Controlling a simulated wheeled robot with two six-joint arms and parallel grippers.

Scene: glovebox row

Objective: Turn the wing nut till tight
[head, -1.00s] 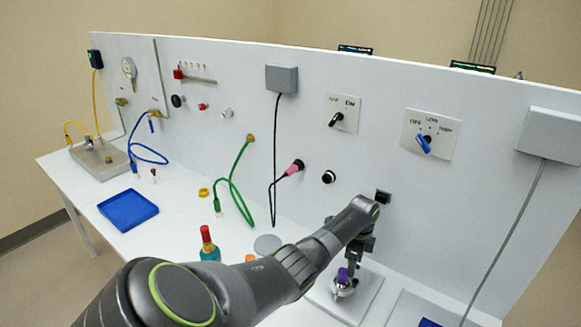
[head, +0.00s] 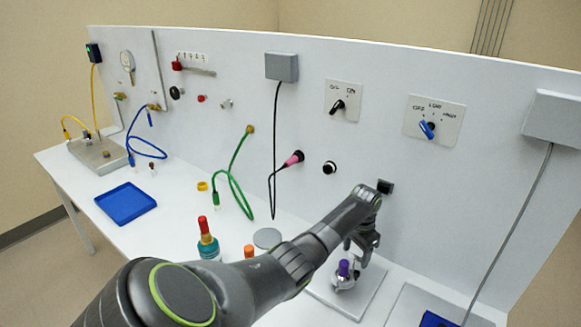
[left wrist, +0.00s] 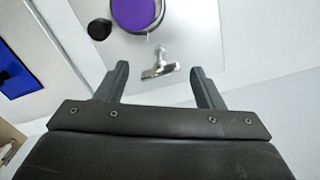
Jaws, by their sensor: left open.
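A small silver wing nut (left wrist: 158,70) shows in the left wrist view, in line with the gap between my left gripper's fingers and apart from them. Beside it is a round purple-topped part (left wrist: 135,12), cut off by the frame edge. In the head view the purple top (head: 343,268) stands on a silver fixture (head: 344,283) on a pale plate (head: 362,290). My left gripper (head: 357,256) is above and close to this fixture, pointing down, open and empty. The wing nut is too small to make out in the head view. My right gripper is not in view.
A white panel with switches (head: 343,101) and a pink-ended cable (head: 293,158) stands behind. A red-capped bottle (head: 208,242), an orange cap (head: 249,251) and a grey disc (head: 267,238) are left of the plate. A blue tray (head: 126,203) is farther left.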

